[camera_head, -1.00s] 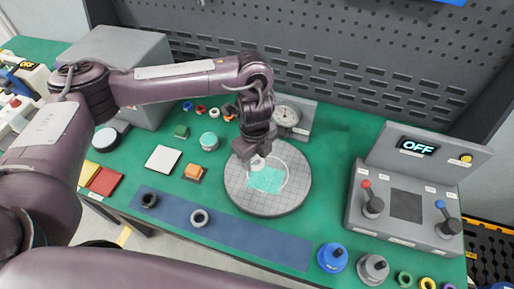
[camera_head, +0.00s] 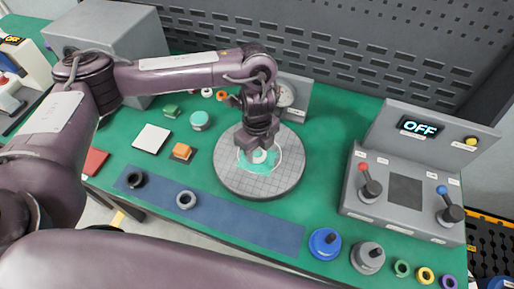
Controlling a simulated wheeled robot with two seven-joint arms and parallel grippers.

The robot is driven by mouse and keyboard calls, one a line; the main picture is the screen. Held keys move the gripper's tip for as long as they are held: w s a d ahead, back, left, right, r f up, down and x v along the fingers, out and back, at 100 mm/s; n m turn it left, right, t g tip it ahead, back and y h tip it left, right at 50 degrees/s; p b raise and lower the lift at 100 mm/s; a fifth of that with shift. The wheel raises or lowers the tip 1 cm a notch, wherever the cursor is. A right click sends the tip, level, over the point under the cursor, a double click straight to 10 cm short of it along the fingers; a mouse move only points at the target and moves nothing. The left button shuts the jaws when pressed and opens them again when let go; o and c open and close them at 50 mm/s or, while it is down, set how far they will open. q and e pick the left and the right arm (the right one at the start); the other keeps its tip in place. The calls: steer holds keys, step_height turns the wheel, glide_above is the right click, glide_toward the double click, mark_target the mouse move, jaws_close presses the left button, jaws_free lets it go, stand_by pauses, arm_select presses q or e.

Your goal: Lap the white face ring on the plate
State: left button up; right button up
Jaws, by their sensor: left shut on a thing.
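The lapping plate (camera_head: 250,182) is a round grey disc with a grid, lying on the green bench. A teal smear (camera_head: 245,165) and a pale circle mark show on its top. My left gripper (camera_head: 259,150) points down over the plate and is shut on the white face ring (camera_head: 260,156), which shows small and partly hidden between the fingers. The ring is at the plate's surface, over the teal patch; whether it touches cannot be told. My right gripper is not in view.
A blue mat (camera_head: 235,216) with a black ring (camera_head: 136,180) and a grey ring (camera_head: 186,200) lies in front. A control box reading OFF (camera_head: 419,126) stands at right. Blue (camera_head: 325,244) and grey (camera_head: 367,258) knobbed parts sit at the front.

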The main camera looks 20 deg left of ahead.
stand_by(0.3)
arm_select(q)
steer(key=shift+f+b, duration=0.7)
steer(key=shift+f, duration=0.35)
steer(key=o, duration=0.7)
steer(key=shift+r, duration=0.1)
steer(key=shift+o, duration=0.7)
steer(key=shift+r+p, duration=0.25)
steer(key=shift+p, duration=0.2)
steer(key=c, duration=0.8)
steer(key=shift+r+p, duration=0.6)
steer(key=shift+p, duration=0.05)
